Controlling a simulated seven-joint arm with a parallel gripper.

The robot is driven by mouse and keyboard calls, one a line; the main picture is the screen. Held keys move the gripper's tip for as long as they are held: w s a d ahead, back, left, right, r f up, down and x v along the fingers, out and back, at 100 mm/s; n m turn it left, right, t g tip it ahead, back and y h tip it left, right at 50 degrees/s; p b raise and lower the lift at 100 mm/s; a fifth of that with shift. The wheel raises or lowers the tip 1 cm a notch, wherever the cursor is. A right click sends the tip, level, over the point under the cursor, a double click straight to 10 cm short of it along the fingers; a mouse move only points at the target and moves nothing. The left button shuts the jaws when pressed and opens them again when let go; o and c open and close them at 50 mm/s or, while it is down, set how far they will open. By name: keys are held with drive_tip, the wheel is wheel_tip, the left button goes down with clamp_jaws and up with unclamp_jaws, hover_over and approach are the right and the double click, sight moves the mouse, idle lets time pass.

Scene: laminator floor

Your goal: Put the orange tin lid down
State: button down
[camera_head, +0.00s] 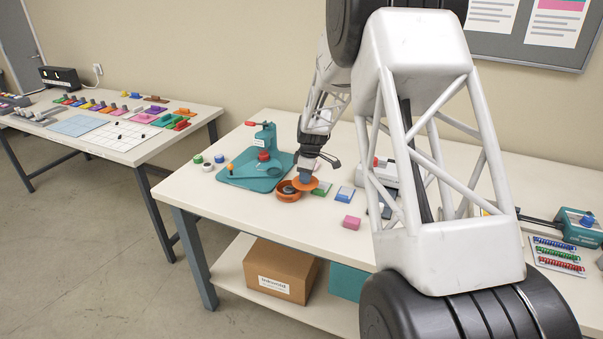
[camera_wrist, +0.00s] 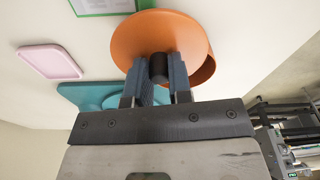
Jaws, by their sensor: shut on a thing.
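The orange tin lid (camera_head: 313,186) is a flat disc, held above the table in the head view. In the wrist view the lid (camera_wrist: 145,32) fills the upper middle, with a dark knob (camera_wrist: 158,68) at its centre. My gripper (camera_head: 305,178) is shut on that knob; its blue-grey fingers (camera_wrist: 159,70) stand on either side of it. The orange round tin (camera_head: 285,196) is on the table just left of and below the lid. In the wrist view part of the tin (camera_wrist: 205,70) shows behind the lid's right edge. The gap between lid and tin is unclear.
A teal press on a teal base (camera_head: 243,181) stands to the left. The table front is clear.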

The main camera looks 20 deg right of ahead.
drive_tip(key=w, duration=0.3)
drive_tip(key=w+d, duration=0.1)
drive_tip(key=w, duration=0.2)
drive_tip(key=w+d+f, duration=0.1)
drive_tip(key=w, duration=0.2)
drive_tip(key=shift+s, duration=0.1)
drive_tip(key=shift+f, duration=1.7)
drive_tip(key=shift+f, duration=0.1)
drive_tip(key=c, duration=1)
unclamp_jaws()
drive_tip(key=shift+c, duration=0.2)
wheel_tip(320, 180, up, 12)
drive_tip(key=d, duration=0.1)
drive_tip(key=shift+s, duration=0.4)
